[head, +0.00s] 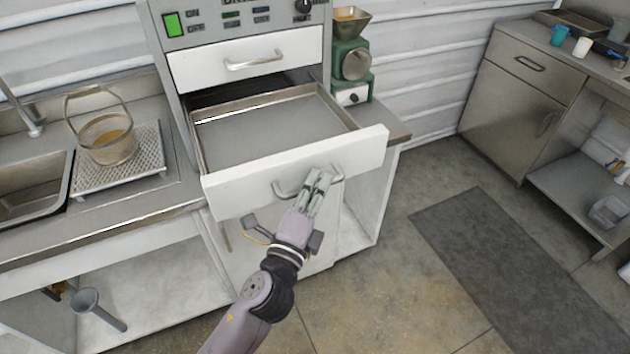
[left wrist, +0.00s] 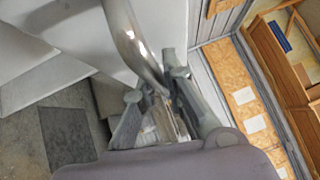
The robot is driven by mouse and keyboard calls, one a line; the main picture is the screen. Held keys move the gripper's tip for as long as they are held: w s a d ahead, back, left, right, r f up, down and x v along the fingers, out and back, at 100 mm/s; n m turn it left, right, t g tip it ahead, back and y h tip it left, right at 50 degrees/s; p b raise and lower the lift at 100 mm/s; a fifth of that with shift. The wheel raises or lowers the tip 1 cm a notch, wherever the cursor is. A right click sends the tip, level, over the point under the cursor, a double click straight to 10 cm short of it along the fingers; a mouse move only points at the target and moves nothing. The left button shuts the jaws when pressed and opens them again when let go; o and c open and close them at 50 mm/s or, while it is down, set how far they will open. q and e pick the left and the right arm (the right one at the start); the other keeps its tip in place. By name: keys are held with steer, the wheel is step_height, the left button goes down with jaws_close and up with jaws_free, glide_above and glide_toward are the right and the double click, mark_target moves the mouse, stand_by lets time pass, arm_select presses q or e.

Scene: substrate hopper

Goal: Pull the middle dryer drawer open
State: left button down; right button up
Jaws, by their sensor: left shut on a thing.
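The middle dryer drawer (head: 294,170) stands pulled out from the dryer cabinet, with its empty grey tray floor in view in the head view. Its curved metal handle (head: 280,191) is on the white front. My left gripper (head: 318,182) is shut on this handle, near its right end. In the left wrist view the handle (left wrist: 134,42) runs down between the two fingers of the gripper (left wrist: 160,92). The top drawer (head: 247,58) above is shut. My right gripper is not in view.
A wire basket (head: 107,138) stands on a perforated tray on the left counter beside a sink (head: 32,186). A green grinder (head: 352,62) stands right of the dryer. The floor with a dark mat (head: 515,265) is clear to the right.

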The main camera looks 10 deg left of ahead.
arm_select(q)
steer(key=c, duration=1.7)
jaws_free()
steer(key=shift+o, duration=0.2)
steer(key=shift+s, duration=0.1)
steer(key=v, duration=0.7)
steer(key=shift+s+a, duration=0.1)
steer(key=shift+s, duration=0.05)
